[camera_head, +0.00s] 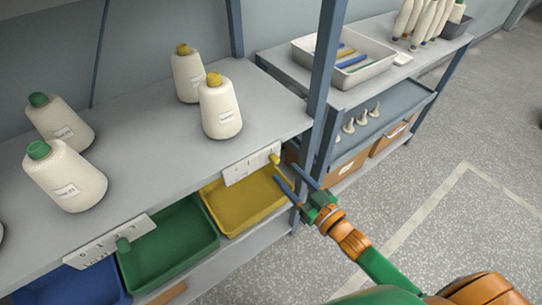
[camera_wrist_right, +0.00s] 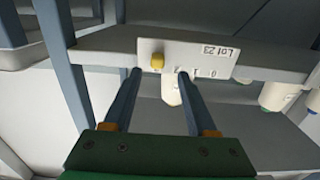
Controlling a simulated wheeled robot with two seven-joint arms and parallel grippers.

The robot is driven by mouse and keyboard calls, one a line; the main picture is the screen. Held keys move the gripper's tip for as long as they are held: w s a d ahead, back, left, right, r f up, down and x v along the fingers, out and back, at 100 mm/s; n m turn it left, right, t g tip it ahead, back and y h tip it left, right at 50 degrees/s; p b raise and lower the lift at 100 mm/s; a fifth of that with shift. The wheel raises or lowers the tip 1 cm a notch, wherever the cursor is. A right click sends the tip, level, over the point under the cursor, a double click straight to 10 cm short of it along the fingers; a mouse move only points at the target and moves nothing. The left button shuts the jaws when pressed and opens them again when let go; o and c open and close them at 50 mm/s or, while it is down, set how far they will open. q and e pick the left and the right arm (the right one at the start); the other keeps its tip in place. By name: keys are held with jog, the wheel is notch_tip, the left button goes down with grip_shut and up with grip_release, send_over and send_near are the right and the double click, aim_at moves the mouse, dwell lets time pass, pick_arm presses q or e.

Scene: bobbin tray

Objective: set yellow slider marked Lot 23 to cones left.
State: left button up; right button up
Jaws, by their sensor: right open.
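The yellow slider (camera_head: 275,158) sits at the right end of a white scale plate (camera_head: 246,171) on the shelf's front edge, above the yellow tray. In the right wrist view the slider (camera_wrist_right: 157,61) is at the left end of the plate, which shows upside down with "Lot 23" and digits, some hidden by a finger. My right gripper (camera_head: 284,172) is open just in front of the slider; in its wrist view the fingertips (camera_wrist_right: 160,72) lie either side of it, contact unclear. Two white cones with yellow caps (camera_head: 220,107) (camera_head: 188,74) stand above. My left gripper is out of view.
A green tray (camera_head: 136,283) and another plate with a green slider (camera_head: 123,245) are left. Green-capped cones (camera_head: 68,178) stand on the shelf. A blue post (camera_head: 325,75) rises close to the gripper. The floor at right is clear.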

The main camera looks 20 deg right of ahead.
aim_at(278, 162)
jog(key=x, duration=0.4)
jog(key=shift+w, duration=0.3)
jog(key=shift+s+d, duration=0.2)
jog(key=c, duration=0.4)
grip_shut()
dwell(0.6)
